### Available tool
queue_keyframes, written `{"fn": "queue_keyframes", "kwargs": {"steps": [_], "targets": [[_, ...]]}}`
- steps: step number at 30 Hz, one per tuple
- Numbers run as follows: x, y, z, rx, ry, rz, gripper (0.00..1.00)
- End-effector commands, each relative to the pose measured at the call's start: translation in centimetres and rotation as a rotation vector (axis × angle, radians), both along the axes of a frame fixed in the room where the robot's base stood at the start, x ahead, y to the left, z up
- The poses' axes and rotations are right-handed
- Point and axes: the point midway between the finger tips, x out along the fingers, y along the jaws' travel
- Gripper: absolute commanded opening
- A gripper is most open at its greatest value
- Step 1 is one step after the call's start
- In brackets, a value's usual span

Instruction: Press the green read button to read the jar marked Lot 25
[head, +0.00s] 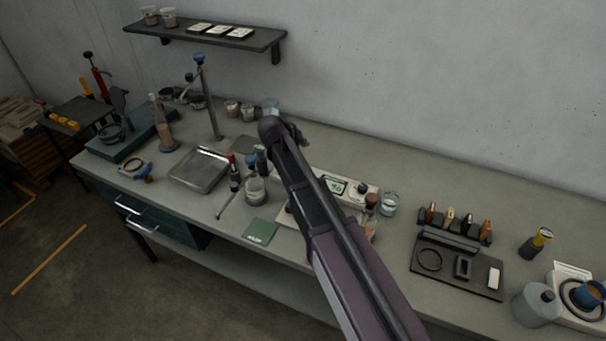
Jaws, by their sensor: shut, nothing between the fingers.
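My arm reaches from the bottom edge over the bench. The dark shape of my gripper (297,133) is at its far end, shut and empty, high over the back of the bench. Its fingertips are hard to make out. A pale instrument (335,186) with a round dial stands below and right of the gripper, partly covered by my arm. No green button shows; part of the instrument is hidden. A brown-stoppered jar (369,204) stands at its right front, partly behind my arm. A glass jar (389,204) is beside it. I cannot read Lot 25 on any jar.
A black tray (455,268), several small bottles and a grey canister (536,305) stand right. A shelf (205,32) hangs on the wall.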

Motion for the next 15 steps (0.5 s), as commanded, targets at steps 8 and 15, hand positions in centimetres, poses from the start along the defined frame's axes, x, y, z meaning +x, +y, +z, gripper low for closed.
{"fn": "queue_keyframes", "kwargs": {"steps": [8,15], "targets": [[0.0,0.0,-2.1,0.0,0.0,0.0,0.0],[-0.1,0.2,-2.0,0.0,0.0,0.002,0.0]]}}
